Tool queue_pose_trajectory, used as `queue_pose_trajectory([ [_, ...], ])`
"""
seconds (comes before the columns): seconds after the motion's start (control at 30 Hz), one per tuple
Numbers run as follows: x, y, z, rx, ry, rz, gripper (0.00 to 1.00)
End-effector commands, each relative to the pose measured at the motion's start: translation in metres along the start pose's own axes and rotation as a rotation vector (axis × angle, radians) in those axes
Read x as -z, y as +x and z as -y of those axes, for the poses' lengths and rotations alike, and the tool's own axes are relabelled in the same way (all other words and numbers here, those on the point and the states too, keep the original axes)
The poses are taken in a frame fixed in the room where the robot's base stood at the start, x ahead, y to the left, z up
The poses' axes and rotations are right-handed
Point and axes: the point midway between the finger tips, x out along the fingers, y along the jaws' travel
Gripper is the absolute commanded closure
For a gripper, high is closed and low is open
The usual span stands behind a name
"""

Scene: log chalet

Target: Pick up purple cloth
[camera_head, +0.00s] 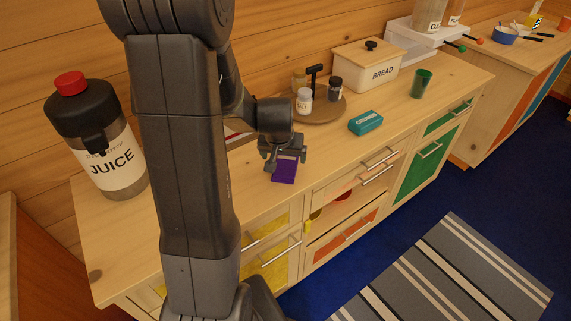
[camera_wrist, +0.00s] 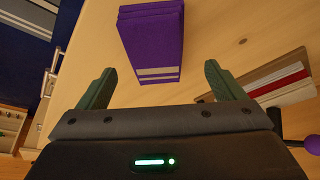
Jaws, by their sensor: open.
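The purple cloth (camera_head: 285,171) lies folded on the light wooden counter in the head view, just below my gripper (camera_head: 283,160). In the wrist view the purple cloth (camera_wrist: 152,38) is a folded rectangle with pale stripes along its near end. It lies ahead of the open fingers of my gripper (camera_wrist: 158,85), between their lines and a little beyond the tips. The gripper is empty. In the head view my gripper hides part of the cloth's far end.
A juice dispenser (camera_head: 98,140) stands at the left of the counter (camera_head: 355,153). A round board (camera_head: 322,112) with jars, a teal box (camera_head: 366,122), a green cup (camera_head: 421,84) and a bread box (camera_head: 366,68) stand to the right. A tray with red and white items (camera_wrist: 280,85) lies right of the cloth.

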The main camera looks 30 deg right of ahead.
Motion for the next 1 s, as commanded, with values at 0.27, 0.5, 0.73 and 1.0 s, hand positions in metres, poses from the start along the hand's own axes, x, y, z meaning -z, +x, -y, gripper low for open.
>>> queue_pose_trajectory([
  [0.27, -0.001, 0.030, -0.004, -0.001, 0.000, 0.002, 0.11],
  [0.5, -0.001, 0.035, -0.004, 0.000, 0.001, 0.000, 0.11],
  [0.73, -0.001, 0.035, -0.004, 0.000, 0.001, 0.001, 0.34],
  [1.0, -0.001, 0.035, -0.004, 0.000, 0.001, 0.000, 0.62],
])
